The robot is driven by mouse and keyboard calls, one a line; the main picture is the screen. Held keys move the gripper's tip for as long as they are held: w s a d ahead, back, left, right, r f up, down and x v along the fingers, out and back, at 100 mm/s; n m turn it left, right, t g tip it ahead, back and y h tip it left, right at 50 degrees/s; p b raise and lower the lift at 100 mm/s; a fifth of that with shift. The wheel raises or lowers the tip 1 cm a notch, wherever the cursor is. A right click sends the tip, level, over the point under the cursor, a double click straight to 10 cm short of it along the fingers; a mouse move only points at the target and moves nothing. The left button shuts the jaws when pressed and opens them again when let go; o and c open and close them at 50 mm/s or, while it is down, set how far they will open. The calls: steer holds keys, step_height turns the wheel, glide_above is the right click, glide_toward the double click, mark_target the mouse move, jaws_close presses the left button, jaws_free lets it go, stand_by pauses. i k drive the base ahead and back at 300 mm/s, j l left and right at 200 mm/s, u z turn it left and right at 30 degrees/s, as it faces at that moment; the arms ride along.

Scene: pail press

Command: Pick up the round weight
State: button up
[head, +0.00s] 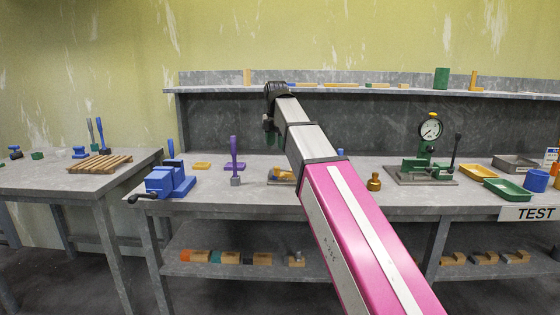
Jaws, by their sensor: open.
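A brass-coloured weight with a knob on top (375,183), which looks like the round weight, stands upright on the main bench, right of my arm. A small grey block-like piece with a knob (236,181) stands on the same bench, left of my arm. My gripper (268,130) hangs above the bench, well left of the brass weight and apart from it. It is open, small and dark in this view, and I see nothing held in it. My pink and silver arm crosses the middle and hides part of the bench.
A green press with a dial gauge (424,167) stands right of the brass weight. Green (507,190) and yellow (478,172) trays and a blue cylinder (536,181) are farther right. A blue vise (167,181) and purple tool (234,154) are left. A shelf (350,89) runs behind.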

mark_target(373, 184)
steer(key=k, duration=0.9)
